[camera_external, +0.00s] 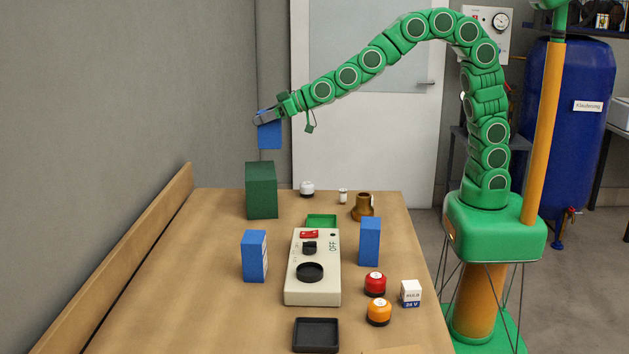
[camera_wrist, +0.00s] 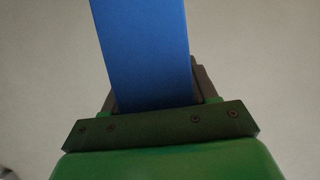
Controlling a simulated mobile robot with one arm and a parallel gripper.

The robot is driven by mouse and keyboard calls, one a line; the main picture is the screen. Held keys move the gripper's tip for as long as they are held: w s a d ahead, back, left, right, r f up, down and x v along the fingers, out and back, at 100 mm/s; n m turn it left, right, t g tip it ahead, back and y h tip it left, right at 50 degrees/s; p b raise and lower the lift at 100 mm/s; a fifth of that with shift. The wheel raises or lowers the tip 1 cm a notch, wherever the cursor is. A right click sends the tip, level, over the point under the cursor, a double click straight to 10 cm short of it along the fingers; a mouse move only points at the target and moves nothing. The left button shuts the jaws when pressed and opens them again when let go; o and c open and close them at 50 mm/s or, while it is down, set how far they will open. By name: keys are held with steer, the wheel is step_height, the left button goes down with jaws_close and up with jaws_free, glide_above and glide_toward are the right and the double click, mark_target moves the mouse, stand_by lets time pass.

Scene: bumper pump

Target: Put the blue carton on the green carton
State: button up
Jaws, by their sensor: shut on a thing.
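My gripper (camera_external: 264,117) is shut on a blue carton (camera_external: 269,136) and holds it in the air, above the green carton (camera_external: 261,190) with a gap between them. In the wrist view the held blue carton (camera_wrist: 143,50) fills the space between the jaws of my gripper (camera_wrist: 155,95). The green carton stands upright at the back left of the table. Two more blue cartons stand on the table, one (camera_external: 254,256) left of the beige control box and one (camera_external: 370,241) right of it.
The beige control box (camera_external: 313,285) stands mid-table with a green tray (camera_external: 321,220) behind it and a black tray (camera_external: 316,335) in front. A brass part (camera_external: 364,206), a red button (camera_external: 375,284), an orange button (camera_external: 378,311) and a small white box (camera_external: 411,293) are at the right. A wooden ledge (camera_external: 130,257) runs along the left.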

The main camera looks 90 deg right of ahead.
steer(key=shift+w+a+f, duration=0.1)
steer(key=shift+w+f, duration=0.5)
steer(key=shift+f, duration=0.6)
steer(key=shift+w+f, duration=0.55)
steer(key=shift+f, duration=0.7)
steer(key=shift+w+a+f, duration=0.1)
steer(key=shift+w+f, duration=0.5)
steer(key=shift+f, duration=0.6)
steer(key=shift+f, duration=0.1)
steer(key=o, duration=1.1)
steer(key=shift+v, duration=6.05)
steer(key=s+d+f+g, duration=0.1)
steer(key=s+g, duration=0.4)
steer(key=s, duration=1)
steer(key=s+d+f+g, duration=0.1)
steer(key=s+g, duration=0.4)
steer(key=s, duration=1.1)
steer(key=s+d+f+g, duration=0.1)
steer(key=s+d+g, duration=0.2)
steer(key=s, duration=1.3)
steer(key=shift+s+d+f+g, duration=0.25)
steer(key=shift+d+g, duration=0.1)
steer(key=shift+g, duration=0.85)
